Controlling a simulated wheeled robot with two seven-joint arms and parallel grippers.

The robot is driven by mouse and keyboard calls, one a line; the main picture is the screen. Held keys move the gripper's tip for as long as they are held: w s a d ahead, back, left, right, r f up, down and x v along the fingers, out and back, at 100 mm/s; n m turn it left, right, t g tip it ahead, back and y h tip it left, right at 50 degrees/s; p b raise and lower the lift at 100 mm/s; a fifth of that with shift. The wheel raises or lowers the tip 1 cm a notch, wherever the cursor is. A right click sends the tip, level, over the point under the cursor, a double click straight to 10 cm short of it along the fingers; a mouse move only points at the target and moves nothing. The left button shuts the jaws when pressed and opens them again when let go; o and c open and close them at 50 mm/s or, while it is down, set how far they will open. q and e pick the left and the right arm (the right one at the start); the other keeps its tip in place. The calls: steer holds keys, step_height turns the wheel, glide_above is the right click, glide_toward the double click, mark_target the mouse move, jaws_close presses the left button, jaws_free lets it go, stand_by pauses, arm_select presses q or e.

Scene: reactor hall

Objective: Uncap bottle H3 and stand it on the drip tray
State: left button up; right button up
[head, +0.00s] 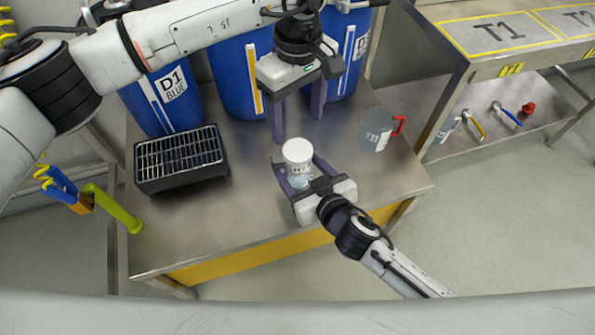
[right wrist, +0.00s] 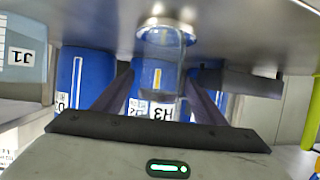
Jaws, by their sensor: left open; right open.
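Bottle H3 (head: 299,182) is clear, with a white cap (head: 297,150) on top, and stands upright on the steel bench. My right gripper (head: 296,163) is open, with its fingers on either side of the bottle. In the right wrist view the bottle (right wrist: 160,65) shows upside down between the fingers (right wrist: 163,95), its H3 label readable; the cap is out of sight there. My left gripper (head: 298,127) is open and empty, pointing down just behind and above the cap. The black drip tray (head: 181,183) with a metal grate sits to the left, empty.
A jug J1 (head: 376,131) with a red handle stands right of the bottle. Blue drums, one marked D1 (head: 165,95), line the back. A shelf at right (head: 520,135) holds tools. The bench (head: 240,215) is clear between tray and bottle.

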mark_target(298, 149)
steer(key=shift+w+a+f, duration=0.2)
steer(key=shift+w+a, duration=0.05)
steer(key=shift+w, duration=0.25)
jaws_close()
arm_select(q)
steer(key=m, duration=0.8)
steer(key=shift+f+m, duration=0.15)
steer(key=shift+m, duration=0.25)
steer(key=shift+f, duration=3.9)
